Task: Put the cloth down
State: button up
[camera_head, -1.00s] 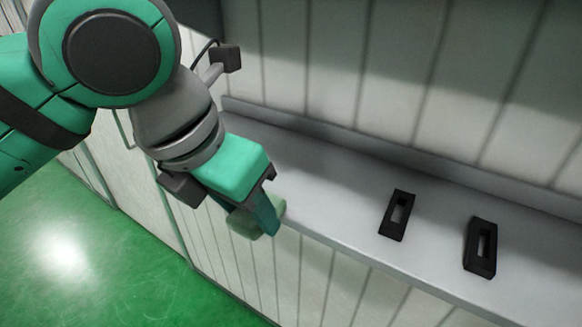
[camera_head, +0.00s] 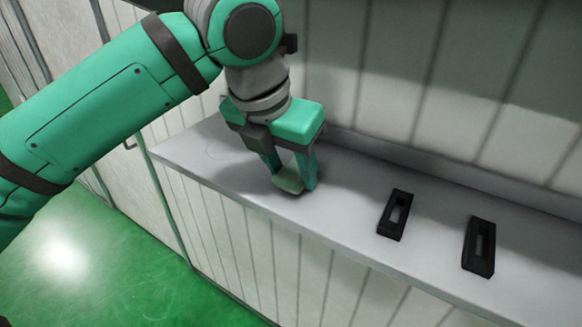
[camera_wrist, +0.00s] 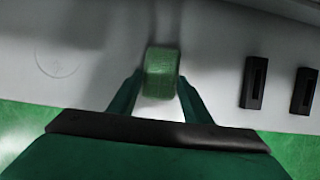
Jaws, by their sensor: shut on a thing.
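The cloth (camera_head: 289,179) is a small pale green folded block, held between the two fingers of my gripper (camera_head: 291,176). In the head view it is low over the grey shelf (camera_head: 345,205), near its front edge. I cannot tell whether its underside touches the surface. In the wrist view the cloth (camera_wrist: 161,73) shows between the fingertips of my gripper (camera_wrist: 158,84), with the grey surface behind it. My gripper is shut on the cloth.
Two black rectangular holders with slots, a nearer-to-gripper one (camera_head: 393,214) and a farther one (camera_head: 479,247), stand to the right on the shelf. A faint circle (camera_wrist: 57,62) marks the surface to the left. A panelled wall (camera_head: 400,70) rises behind. The shelf's front edge drops to green floor.

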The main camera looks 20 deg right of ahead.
jog(key=shift+f, duration=0.1)
jog(key=o, duration=0.9)
jog(key=shift+f, duration=0.1)
